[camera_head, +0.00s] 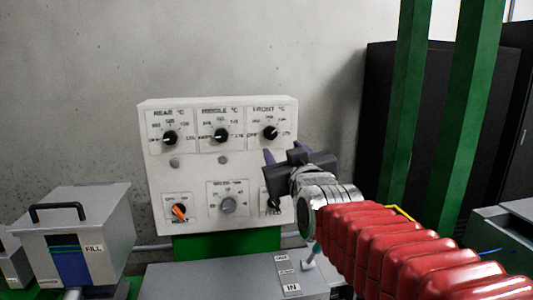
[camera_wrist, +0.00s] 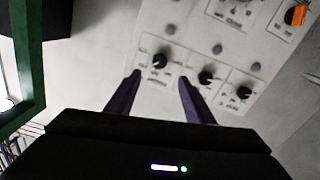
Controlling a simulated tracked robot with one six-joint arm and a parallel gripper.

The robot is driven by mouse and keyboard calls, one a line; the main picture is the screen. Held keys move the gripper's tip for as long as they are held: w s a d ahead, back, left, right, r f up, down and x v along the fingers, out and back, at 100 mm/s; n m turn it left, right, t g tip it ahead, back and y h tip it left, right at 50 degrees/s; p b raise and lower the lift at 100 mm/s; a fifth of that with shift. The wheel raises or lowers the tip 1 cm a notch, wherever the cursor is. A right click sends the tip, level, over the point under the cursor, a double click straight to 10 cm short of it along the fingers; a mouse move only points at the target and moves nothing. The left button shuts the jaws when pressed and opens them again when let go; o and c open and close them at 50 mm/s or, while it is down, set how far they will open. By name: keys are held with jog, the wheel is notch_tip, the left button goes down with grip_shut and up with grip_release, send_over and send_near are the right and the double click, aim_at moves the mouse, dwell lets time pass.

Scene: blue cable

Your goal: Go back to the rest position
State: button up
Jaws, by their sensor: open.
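My gripper (camera_head: 283,153) is open and empty in front of the right side of a white control panel (camera_head: 190,104). In the head view its dark purple fingers are just below the FRONT knob (camera_head: 270,132). The wrist view shows the two fingers (camera_wrist: 160,77) spread wide, with the FRONT knob (camera_wrist: 160,60) beyond and between their tips in the picture. The fingers appear apart from the knob; the exact distance cannot be told. My gripper partly hides the FEED knob (camera_head: 274,202) at the panel's lower right.
Left of the panel stands a grey FILL box (camera_head: 105,237) with a black handle. A grey box with an IN label (camera_head: 292,288) lies below, with a small lever (camera_head: 310,256). Green posts (camera_head: 467,110) and a dark cabinet (camera_head: 376,105) stand at right.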

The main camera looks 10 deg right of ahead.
dwell(0.3)
jog(key=s+f+m+g, duration=0.1)
jog(key=s+f+g, duration=0.2)
jog(key=f, duration=0.5)
jog(key=s+f+g, duration=0.4)
jog(key=f, duration=0.4)
jog(key=s+f+g, duration=0.2)
jog(key=s+f, duration=0.3)
jog(key=s, duration=0.5)
jog(key=s+f+m+g, duration=0.1)
jog(key=s+f+g, duration=0.2)
jog(key=s+f, duration=0.3)
jog(key=s, duration=0.4)
jog(key=shift+d+f, duration=0.15)
jog(key=shift+f, duration=0.05)
dwell(0.4)
